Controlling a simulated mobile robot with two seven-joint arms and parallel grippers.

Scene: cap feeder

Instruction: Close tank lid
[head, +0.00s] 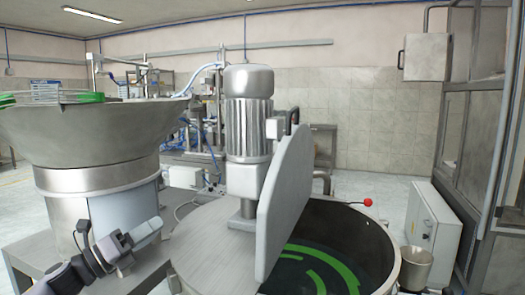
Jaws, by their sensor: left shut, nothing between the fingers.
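The tank (385,262) is a round metal vessel at the bottom centre right. Its flat fixed cover (215,240) spans the left half and carries a motor (249,110). The hinged tank lid (288,195), a grey half-round plate, stands raised and nearly upright beside the motor. A dark handle (293,117) shows near its top edge. The right half of the tank is open, with green curved shapes on dark content inside. My left gripper (150,230) is shut and empty, left of the tank and apart from the lid. My right gripper is out of view.
A large metal feeder bowl (90,130) on a cylinder stands close at left, behind my left gripper. A red-knobbed lever (368,202) sits at the tank's rim. A small metal cup (416,266) and a grey cabinet (435,225) stand at right.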

